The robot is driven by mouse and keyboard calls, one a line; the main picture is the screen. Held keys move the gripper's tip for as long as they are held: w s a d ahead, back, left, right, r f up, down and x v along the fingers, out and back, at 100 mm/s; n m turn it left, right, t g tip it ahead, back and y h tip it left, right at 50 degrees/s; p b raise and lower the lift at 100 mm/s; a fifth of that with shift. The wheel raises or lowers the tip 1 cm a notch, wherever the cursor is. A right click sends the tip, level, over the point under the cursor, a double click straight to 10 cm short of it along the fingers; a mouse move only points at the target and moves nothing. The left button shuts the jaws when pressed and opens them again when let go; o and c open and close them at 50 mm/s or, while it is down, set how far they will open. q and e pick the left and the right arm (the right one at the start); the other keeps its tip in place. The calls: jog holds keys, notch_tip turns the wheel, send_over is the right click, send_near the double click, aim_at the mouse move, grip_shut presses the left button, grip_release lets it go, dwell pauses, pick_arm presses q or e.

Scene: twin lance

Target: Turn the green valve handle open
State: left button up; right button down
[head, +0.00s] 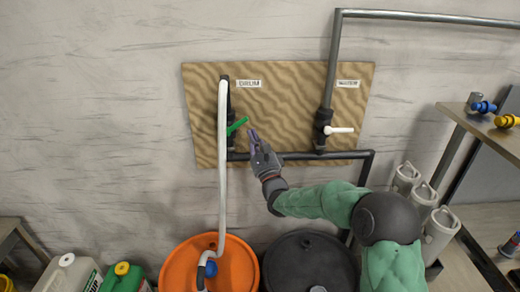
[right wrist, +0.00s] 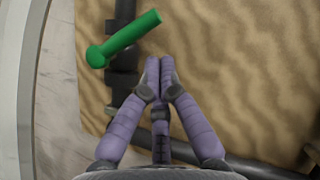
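The green valve handle (head: 237,126) sits on the left dark pipe, on a wavy-patterned brown board (head: 280,110). It slants up to the right from its pivot. In the right wrist view the green handle (right wrist: 128,36) lies up and left of my fingertips. My right gripper (head: 252,134) is just right of and slightly below the handle in the head view, apparently apart from it. Its purple fingers (right wrist: 160,68) are drawn together at the tips with nothing between them. My left gripper is not in view.
A white-handled valve (head: 339,130) is on the right pipe. A white hose (head: 222,160) runs down left of the green handle into an orange drum (head: 238,272). A black drum (head: 310,262) stands beside it. A shelf (head: 455,110) with fittings is at right.

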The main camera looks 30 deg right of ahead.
jog(key=shift+w+a+r, duration=0.35)
jog(key=shift+a+r, duration=0.05)
jog(key=shift+r, duration=0.3)
